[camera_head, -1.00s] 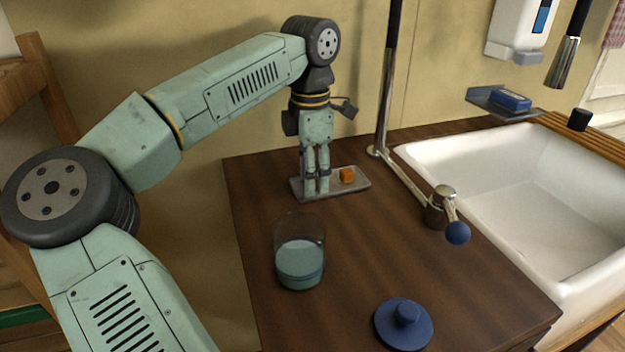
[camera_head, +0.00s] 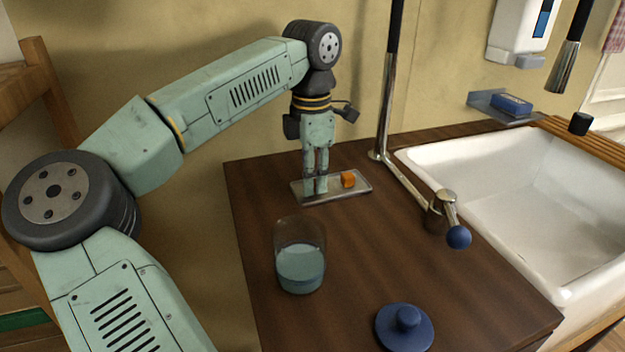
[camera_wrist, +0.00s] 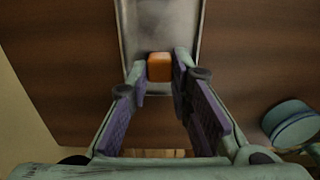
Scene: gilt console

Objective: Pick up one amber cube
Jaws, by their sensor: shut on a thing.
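A flat grey tray (camera_head: 335,193) lies at the back of the dark wooden counter. My gripper (camera_head: 315,190) points straight down over the tray's left part. In the wrist view, an amber cube (camera_wrist: 159,67) sits between the fingertips of my gripper (camera_wrist: 160,70), which is shut on it. The tray (camera_wrist: 160,22) shows behind that cube. In the head view the fingers hide the held cube, and I cannot tell whether it touches the tray. A second amber cube (camera_head: 348,179) rests on the tray to the right of the fingers, apart from them.
A glass jar (camera_head: 300,268) with teal contents stands in front of the tray. A blue knobbed lid (camera_head: 404,326) lies near the front. A tap with a blue-ended lever (camera_head: 458,237) stands right of the tray beside the white sink (camera_head: 540,190). The counter between is clear.

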